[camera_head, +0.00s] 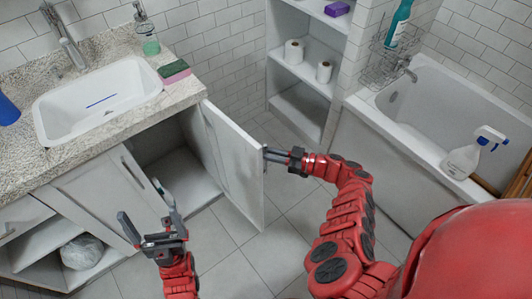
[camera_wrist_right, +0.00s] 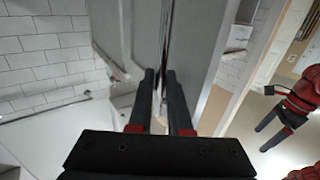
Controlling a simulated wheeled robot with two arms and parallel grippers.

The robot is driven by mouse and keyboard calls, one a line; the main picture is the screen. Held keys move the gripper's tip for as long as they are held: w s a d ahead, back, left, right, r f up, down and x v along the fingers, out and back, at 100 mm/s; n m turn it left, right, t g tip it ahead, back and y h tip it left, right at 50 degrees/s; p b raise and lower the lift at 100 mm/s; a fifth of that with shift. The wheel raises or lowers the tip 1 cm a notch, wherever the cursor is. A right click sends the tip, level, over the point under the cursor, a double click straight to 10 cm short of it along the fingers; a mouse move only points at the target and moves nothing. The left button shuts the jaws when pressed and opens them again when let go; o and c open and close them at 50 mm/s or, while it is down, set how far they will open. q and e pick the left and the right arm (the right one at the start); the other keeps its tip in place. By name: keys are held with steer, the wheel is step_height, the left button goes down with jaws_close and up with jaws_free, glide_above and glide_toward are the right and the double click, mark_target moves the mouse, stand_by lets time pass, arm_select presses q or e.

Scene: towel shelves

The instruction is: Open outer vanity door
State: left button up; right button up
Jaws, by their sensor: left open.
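The outer vanity door (camera_head: 235,165) is a light grey panel at the right end of the vanity. It stands swung well out from the cabinet, and the dark inside (camera_head: 178,175) shows. My right gripper (camera_head: 272,154) is at the door's free edge, with its fingers pointing left. In the right wrist view its two dark fingers (camera_wrist_right: 160,75) have a narrow gap between the tips, close to a thin panel edge; whether they touch or grip it is unclear. My left gripper (camera_head: 144,208) is open and empty in front of the vanity.
Another vanity door (camera_head: 112,190) with a handle is left of the opening. A counter (camera_head: 95,95) with a sink lies above. The bathtub (camera_head: 435,110) and shelves (camera_head: 303,68) are to the right and back. Floor tiles (camera_head: 230,265) near the door are clear.

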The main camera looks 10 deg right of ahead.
steer(key=o, duration=0.4)
steer(key=shift+c, duration=0.2)
steer(key=b+v, duration=0.5)
steer(key=v, duration=1.2)
steer(key=shift+d, duration=0.2)
steer(key=shift+f, duration=0.15)
